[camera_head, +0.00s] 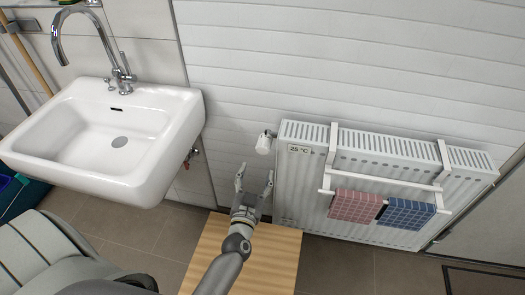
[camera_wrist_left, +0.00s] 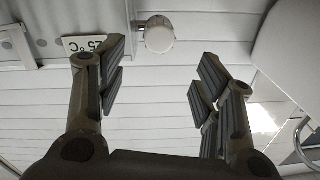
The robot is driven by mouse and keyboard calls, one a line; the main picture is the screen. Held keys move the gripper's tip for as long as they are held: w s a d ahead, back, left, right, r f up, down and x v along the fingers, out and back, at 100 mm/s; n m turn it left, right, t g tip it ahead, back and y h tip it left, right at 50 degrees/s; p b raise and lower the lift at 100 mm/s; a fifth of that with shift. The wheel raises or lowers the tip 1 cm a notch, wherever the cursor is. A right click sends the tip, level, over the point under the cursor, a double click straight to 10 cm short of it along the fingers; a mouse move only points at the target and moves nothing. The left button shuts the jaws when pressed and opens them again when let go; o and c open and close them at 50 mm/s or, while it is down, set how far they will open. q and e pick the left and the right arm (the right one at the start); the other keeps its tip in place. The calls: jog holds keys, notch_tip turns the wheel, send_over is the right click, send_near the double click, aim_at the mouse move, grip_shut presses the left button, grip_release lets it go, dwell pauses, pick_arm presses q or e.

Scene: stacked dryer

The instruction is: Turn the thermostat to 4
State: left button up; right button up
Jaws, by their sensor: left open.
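The thermostat (camera_head: 265,143) is a small white knob at the upper left corner of the white radiator (camera_head: 300,185). In the left wrist view the thermostat knob (camera_wrist_left: 159,36) shows its round face above and between the fingers. No number on its scale can be read. My left gripper (camera_head: 255,178) is open and empty, below the knob and apart from it. It also shows open in the left wrist view (camera_wrist_left: 160,82). A "25 °C" label (camera_head: 299,149) is on the radiator beside the knob. My right gripper is not in view.
A white sink (camera_head: 110,140) with a tap stands to the left. A wooden surface (camera_head: 275,258) lies beneath my left gripper. A towel rack (camera_head: 385,180) with a red towel (camera_head: 354,205) and a blue towel (camera_head: 407,213) hangs on the radiator. The white wall is behind.

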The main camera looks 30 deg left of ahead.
aim_at(262, 151)
pick_arm(q)
jog(key=b+x, duration=0.1)
jog(key=x, duration=0.4)
jog(key=shift+b, duration=0.35)
jog(key=b+x, duration=0.1)
jog(key=x, duration=0.2)
jog(key=shift+w, duration=0.4)
jog(key=shift+w+a, duration=0.15)
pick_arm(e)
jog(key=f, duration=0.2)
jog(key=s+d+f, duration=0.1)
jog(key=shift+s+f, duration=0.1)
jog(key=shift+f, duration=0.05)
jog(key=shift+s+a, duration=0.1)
pick_arm(q)
jog(key=c, duration=1)
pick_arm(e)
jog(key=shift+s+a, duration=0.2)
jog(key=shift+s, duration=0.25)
